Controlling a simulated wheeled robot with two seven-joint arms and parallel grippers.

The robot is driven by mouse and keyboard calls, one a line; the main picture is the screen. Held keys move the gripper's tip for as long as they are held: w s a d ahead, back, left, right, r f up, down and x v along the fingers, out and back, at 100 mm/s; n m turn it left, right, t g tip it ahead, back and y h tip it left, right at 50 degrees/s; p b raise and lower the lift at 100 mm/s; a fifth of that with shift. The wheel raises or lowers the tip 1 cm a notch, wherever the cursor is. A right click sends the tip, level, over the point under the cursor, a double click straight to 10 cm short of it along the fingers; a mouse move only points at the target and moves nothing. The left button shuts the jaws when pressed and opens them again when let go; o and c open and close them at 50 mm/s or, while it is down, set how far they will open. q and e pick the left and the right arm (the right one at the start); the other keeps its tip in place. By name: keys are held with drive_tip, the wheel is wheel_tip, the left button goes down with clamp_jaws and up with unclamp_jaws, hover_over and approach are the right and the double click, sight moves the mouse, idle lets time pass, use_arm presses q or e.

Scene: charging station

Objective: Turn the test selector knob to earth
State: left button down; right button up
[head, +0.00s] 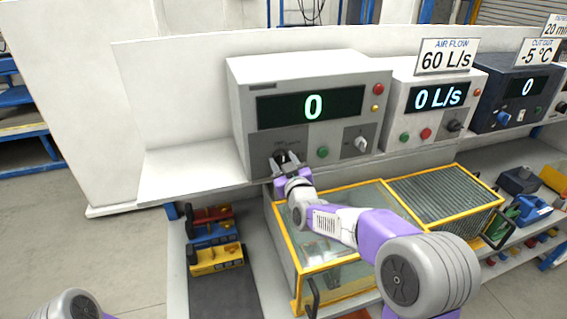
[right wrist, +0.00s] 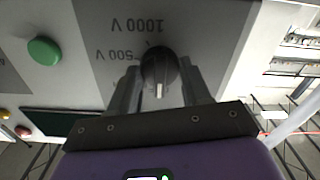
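The selector knob (head: 281,157) is black and sits at the lower left of the grey tester's front panel (head: 314,108), whose display reads 0. In the right wrist view the knob (right wrist: 160,66) has a white mark pointing to the picture's bottom. Upside-down labels 500 V and 1000 V show above it there; no earth label is readable. My right gripper (head: 286,160) is at the knob, one finger on each side. In the right wrist view its fingers (right wrist: 161,80) stand apart, very close to the knob; contact is unclear. My left gripper is out of view.
A green button (head: 323,152) and a grey rotary switch (head: 361,144) are right of the knob. Other instruments (head: 437,97) stand farther right. A yellow-framed glass box (head: 330,257) lies below my right arm. The shelf (head: 188,174) left of the tester is clear.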

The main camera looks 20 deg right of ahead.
drive_tip(key=shift+c, duration=0.9)
drive_tip(key=shift+m+b, duration=4.75)
drive_tip(key=shift+m, duration=0.15)
drive_tip(key=o, duration=1.1)
drive_tip(key=shift+c, duration=0.2)
drive_tip(key=s, duration=0.7)
drive_tip(key=shift+s+d, duration=0.15)
drive_tip(key=shift+s, duration=0.15)
